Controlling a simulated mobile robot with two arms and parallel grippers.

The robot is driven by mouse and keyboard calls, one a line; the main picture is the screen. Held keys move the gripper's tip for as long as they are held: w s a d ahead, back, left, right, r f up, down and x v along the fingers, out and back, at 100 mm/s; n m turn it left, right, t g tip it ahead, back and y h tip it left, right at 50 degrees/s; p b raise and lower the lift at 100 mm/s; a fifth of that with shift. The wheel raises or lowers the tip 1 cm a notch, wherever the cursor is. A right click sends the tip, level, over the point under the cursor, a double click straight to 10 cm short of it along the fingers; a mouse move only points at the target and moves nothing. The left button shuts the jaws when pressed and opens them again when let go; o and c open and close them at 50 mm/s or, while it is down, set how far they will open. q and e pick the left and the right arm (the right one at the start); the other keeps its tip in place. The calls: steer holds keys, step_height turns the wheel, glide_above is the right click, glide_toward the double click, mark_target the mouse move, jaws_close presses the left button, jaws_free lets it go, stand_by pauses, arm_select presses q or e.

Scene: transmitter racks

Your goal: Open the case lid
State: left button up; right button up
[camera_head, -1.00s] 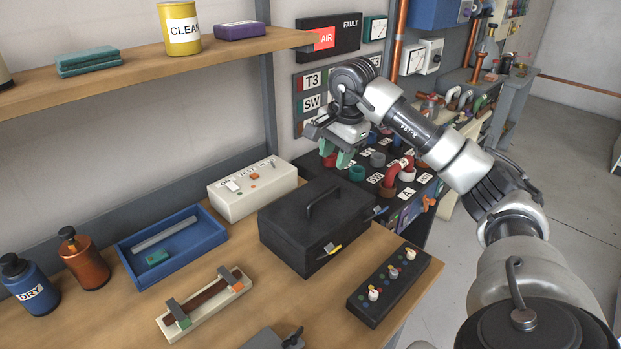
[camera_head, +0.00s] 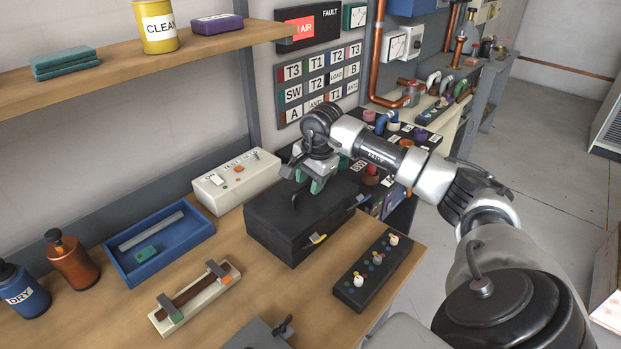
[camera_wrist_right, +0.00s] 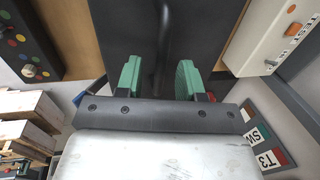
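The black case (camera_head: 285,232) stands on the wooden workbench with its lid (camera_head: 333,203) shut. A yellow-marked latch (camera_head: 318,239) shows on its front side. A dark handle sits on top of the lid, partly hidden by my right gripper. My right gripper (camera_head: 308,182) is just above the lid, pointing down, with its green fingers apart. In the right wrist view the two green fingertips (camera_wrist_right: 158,78) are spread with the black lid (camera_wrist_right: 125,35) beyond them, and the dark handle (camera_wrist_right: 164,35) runs between them. Whether they touch the handle I cannot tell. My left gripper is not in view.
A white test box (camera_head: 236,182) stands behind the case, a blue tray (camera_head: 200,237) to its left. A black knob panel (camera_head: 378,270) lies in front at the right. A wooden shelf (camera_head: 110,75) overhangs the back left.

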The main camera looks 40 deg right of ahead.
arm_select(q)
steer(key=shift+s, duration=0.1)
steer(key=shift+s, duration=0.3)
arm_select(e)
jaws_close()
steer(key=shift+w+r, duration=0.1)
steer(key=shift+r, duration=0.05)
